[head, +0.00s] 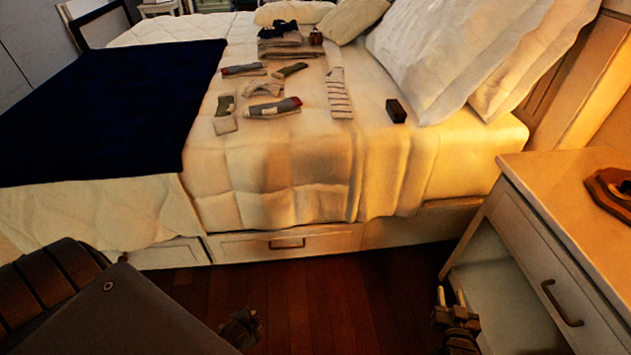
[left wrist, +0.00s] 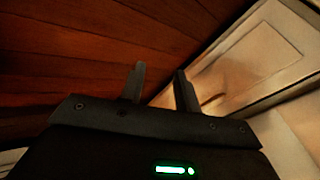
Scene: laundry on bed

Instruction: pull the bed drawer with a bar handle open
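The bed drawer (head: 240,249) is a pale panel low in the bed's side, under the hanging bedding. Its front looks flush with the bed frame. Its dark bar handle (head: 287,245) is at the middle of the front. My left gripper (head: 241,322) is low over the floor, in front of the drawer and apart from it, partly behind my arm. In the left wrist view its fingers (left wrist: 161,88) are apart with nothing between them, and a pale panel (left wrist: 250,60) shows beyond. My right gripper (head: 451,298) is open and empty, beside the nightstand.
The nightstand (head: 570,180) stands at the right, with its own bar-handled drawer (head: 545,255) and a wooden plaque (head: 612,190) on top. Socks (head: 274,108) and other small items lie on the bed. Wooden floor (head: 320,300) is clear before the drawer.

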